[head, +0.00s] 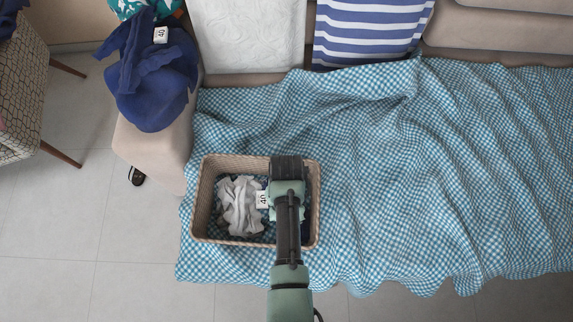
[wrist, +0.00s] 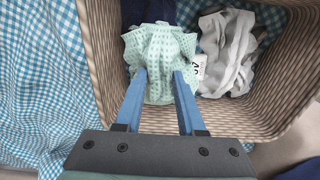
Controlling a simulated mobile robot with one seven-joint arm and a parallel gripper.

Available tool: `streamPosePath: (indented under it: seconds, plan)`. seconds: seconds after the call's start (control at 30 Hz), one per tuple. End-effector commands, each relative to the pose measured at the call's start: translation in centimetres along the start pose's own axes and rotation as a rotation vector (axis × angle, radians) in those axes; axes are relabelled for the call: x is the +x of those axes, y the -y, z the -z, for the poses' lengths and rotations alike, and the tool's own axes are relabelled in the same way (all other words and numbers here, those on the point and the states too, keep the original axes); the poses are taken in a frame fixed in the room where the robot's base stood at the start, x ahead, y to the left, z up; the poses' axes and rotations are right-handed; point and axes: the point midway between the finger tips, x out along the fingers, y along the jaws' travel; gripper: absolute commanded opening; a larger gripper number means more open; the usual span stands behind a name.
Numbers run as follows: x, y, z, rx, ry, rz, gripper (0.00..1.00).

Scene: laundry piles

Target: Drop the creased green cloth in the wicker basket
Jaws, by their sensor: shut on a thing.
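The pale green creased cloth (wrist: 158,45) is bunched between the two blue fingers of my gripper (wrist: 160,80) in the wrist view. My gripper is shut on it. The wicker basket (head: 197,198) stands on the blue checked blanket in the head view, and my arm reaches over its right half. In the wrist view, the basket's woven wall (wrist: 283,108) surrounds the cloth, which appears inside or just above the opening. I cannot tell whether the cloth touches the basket's contents. In the head view, my arm largely hides the cloth and fingers.
A grey-white cloth (head: 240,205) lies in the basket's left half, beside a label marked 40 (head: 262,200). Dark blue cloth (wrist: 148,12) also lies inside. The checked blanket (head: 400,190) covers the sofa. Blue clothing (head: 155,85) is piled on the armrest (head: 150,155).

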Motion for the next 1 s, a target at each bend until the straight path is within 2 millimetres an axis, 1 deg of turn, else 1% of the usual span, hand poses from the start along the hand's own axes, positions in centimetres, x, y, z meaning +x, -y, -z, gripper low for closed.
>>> streamPosePath:
  seconds: [0.1, 0.13, 0.27, 0.3, 0.53, 0.67, 0.77, 1.0]
  plan:
    - [0.1, 0.0, 0.0, 0.000, 0.000, 0.000, 0.00]
    - [0.1, 0.0, 0.0, 0.000, 0.000, 0.000, 0.44]
    - [0.1, 0.0, 0.0, 0.000, 0.000, 0.000, 0.67]
    - [0.1, 0.0, 0.0, 0.000, 0.000, 0.000, 0.68]
    - [0.0, 0.0, 0.0, 0.000, 0.000, 0.000, 0.68]
    - [-0.8, 0.0, 0.0, 0.000, 0.000, 0.000, 0.68]
    - [-2.3, 0.0, 0.0, 0.000, -0.002, 0.001, 0.68]
    - [-7.7, 0.0, 0.1, 0.000, -0.003, 0.000, 0.68]
